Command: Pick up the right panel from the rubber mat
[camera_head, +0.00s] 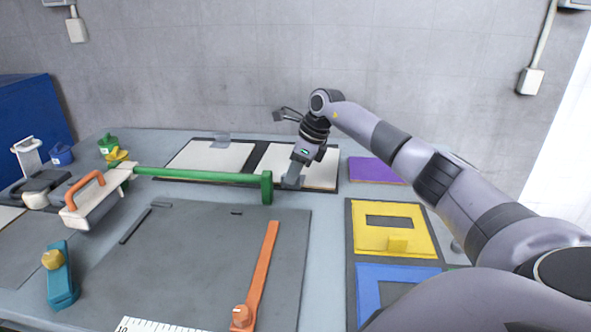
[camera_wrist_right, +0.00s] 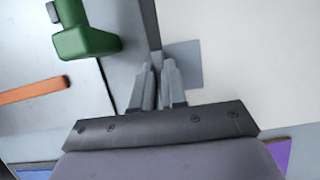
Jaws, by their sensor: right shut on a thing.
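The right panel (camera_head: 322,168) is a flat white sheet on the dark rubber mat (camera_head: 254,160) at the back of the table. The left panel (camera_head: 205,158) lies beside it on the same mat. My right gripper (camera_head: 289,183) is over the right panel's near left part, fingers pointing down. In the right wrist view the gripper (camera_wrist_right: 157,68) has its fingers close together at the edge of the white panel (camera_wrist_right: 245,55), beside a grey patch (camera_wrist_right: 186,66). It is shut on the panel; the exact contact is partly hidden. My left gripper is not in view.
A green bar (camera_head: 205,175) with an upright end block (camera_head: 267,188) stands close left of the gripper. A purple sheet (camera_head: 374,170) lies to the right, and a yellow frame (camera_head: 393,215) nearer. An orange bar (camera_head: 262,270) lies on a grey mat (camera_head: 190,260) in front.

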